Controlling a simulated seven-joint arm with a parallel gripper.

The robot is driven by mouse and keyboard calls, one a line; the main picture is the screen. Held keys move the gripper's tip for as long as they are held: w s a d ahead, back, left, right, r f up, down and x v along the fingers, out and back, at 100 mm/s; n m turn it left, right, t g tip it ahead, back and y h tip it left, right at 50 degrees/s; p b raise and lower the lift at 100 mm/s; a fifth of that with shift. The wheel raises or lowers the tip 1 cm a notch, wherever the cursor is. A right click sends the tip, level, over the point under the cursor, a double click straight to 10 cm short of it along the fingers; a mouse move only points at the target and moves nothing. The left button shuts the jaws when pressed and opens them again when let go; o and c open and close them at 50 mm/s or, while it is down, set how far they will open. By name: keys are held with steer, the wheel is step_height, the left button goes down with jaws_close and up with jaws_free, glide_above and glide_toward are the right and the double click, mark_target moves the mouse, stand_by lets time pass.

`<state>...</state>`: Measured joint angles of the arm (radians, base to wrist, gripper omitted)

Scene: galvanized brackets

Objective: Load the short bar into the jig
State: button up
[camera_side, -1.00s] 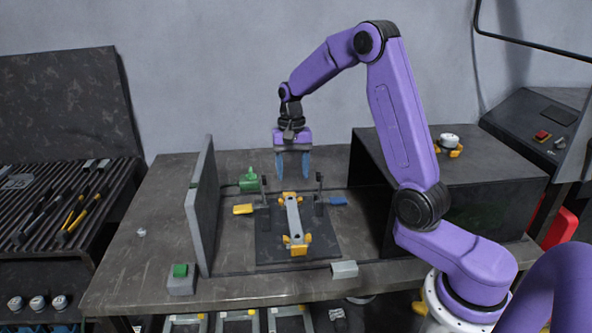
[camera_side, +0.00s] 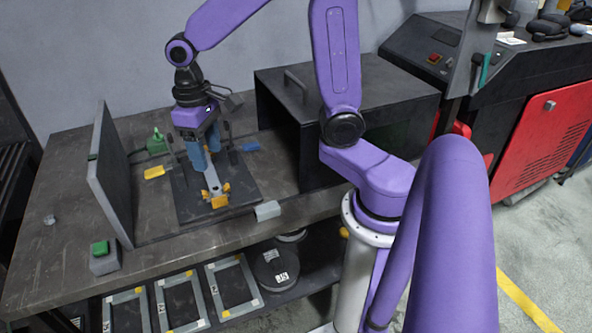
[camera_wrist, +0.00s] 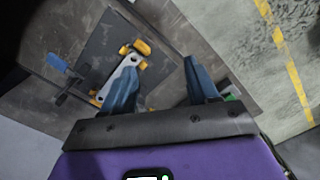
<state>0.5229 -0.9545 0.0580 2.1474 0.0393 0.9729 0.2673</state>
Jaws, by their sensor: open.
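The jig (camera_side: 245,193) is a dark plate on the bench with yellow blocks and upright posts. A grey bar-like piece with holes (camera_side: 214,186) lies along its middle, its near end at the yellow blocks (camera_side: 219,198). I cannot tell whether this is the short bar or part of the jig. My gripper (camera_side: 203,166) is open, pointing down over the rear part of that piece, its blue fingers hiding some of it. In the wrist view the piece (camera_wrist: 127,64) shows beyond the left finger, and nothing shows between the fingers (camera_wrist: 162,97).
An upright grey panel (camera_side: 113,190) stands left of the jig, with a green-button box (camera_side: 103,257) near its front. A dark box (camera_side: 360,100) stands to the right. A yellow handle (camera_side: 154,172) and a blue handle (camera_side: 250,148) flank the jig.

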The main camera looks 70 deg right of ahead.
steer(key=s+n, duration=1.1)
steer(key=s, duration=0.8)
steer(key=shift+s+t, duration=0.2)
steer(key=shift+t, duration=0.2)
steer(key=shift+a, duration=0.1)
